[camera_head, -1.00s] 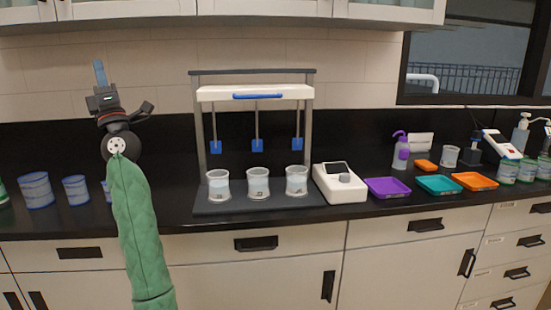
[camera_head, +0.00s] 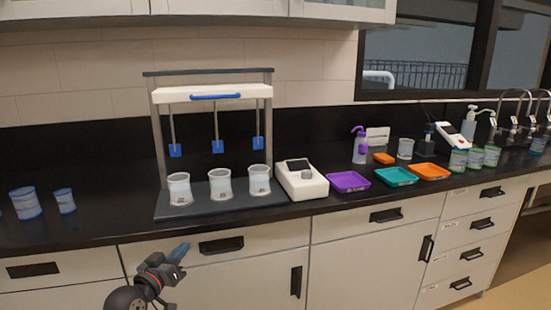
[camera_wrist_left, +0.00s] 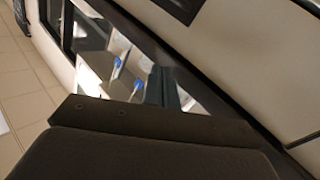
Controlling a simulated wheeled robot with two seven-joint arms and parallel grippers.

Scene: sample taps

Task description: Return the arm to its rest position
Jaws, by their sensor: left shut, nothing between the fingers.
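My left gripper (camera_head: 178,252) is low in front of the counter's cabinet fronts in the head view, below the counter edge. In the left wrist view the dark gripper body fills the lower part, and the fingers (camera_wrist_left: 161,87) show near the middle, apart from any object. My right gripper is in neither view.
A stirrer stand (camera_head: 215,93) with three blue paddles holds three beakers (camera_head: 220,187) on the black counter (camera_head: 100,228). A white device (camera_head: 302,182), purple, teal and orange trays (camera_head: 348,182) and a purple-capped bottle (camera_head: 359,148) stand to its right. Blue-striped containers (camera_head: 26,203) stand left.

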